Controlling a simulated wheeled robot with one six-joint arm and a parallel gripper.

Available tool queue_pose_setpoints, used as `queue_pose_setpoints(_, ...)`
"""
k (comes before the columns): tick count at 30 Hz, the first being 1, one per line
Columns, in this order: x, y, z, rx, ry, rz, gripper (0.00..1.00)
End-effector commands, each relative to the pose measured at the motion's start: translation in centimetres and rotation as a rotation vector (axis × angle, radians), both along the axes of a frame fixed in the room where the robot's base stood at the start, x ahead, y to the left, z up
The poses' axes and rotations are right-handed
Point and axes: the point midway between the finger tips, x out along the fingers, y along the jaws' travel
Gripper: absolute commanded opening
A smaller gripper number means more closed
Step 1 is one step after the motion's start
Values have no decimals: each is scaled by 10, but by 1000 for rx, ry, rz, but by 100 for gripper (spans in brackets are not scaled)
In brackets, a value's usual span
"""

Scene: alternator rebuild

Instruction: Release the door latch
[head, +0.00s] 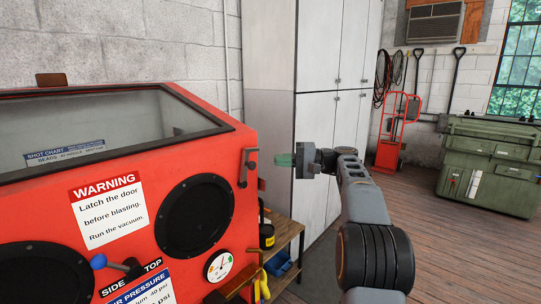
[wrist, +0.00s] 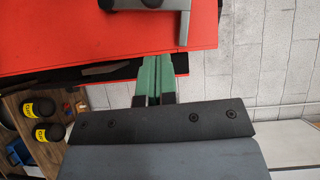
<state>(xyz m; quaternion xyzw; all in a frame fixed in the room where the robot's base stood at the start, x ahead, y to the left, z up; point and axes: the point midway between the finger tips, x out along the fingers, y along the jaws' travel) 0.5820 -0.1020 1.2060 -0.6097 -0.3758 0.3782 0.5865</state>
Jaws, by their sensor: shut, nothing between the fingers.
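The red blast cabinet (head: 218,158) fills the left of the head view. A grey bar-shaped handle (head: 248,166), which looks like the door latch, stands upright on its right edge. In the wrist view a grey and black latch part (wrist: 184,22) shows at the top, against the red panel (wrist: 70,28). My gripper (head: 284,160) is to the right of the handle, apart from it in the head view. Its green fingers (wrist: 156,68) are together and hold nothing. In the wrist view the tips point toward the red side, below the latch part. Contact cannot be told.
A wooden shelf (head: 284,236) with a blue bin (head: 278,264) stands beside the cabinet. Yellow-labelled bottles (wrist: 42,107) show in the wrist view. Tall white lockers (head: 318,100) stand behind my gripper. Open floor lies right, before a green crate (head: 488,175) and red hand truck (head: 390,140).

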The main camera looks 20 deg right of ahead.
Motion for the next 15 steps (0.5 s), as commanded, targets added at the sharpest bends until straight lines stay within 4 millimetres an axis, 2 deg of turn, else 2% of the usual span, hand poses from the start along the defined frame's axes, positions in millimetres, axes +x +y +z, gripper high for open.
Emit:
queue_pose_setpoints(1,-5,-11,-2,0,-1,-5,0)
queue_pose_setpoints(6,-19,-40,-3,0,0,-4,0)
queue_pose_setpoints(15,-34,-70,-3,0,0,-1,0)
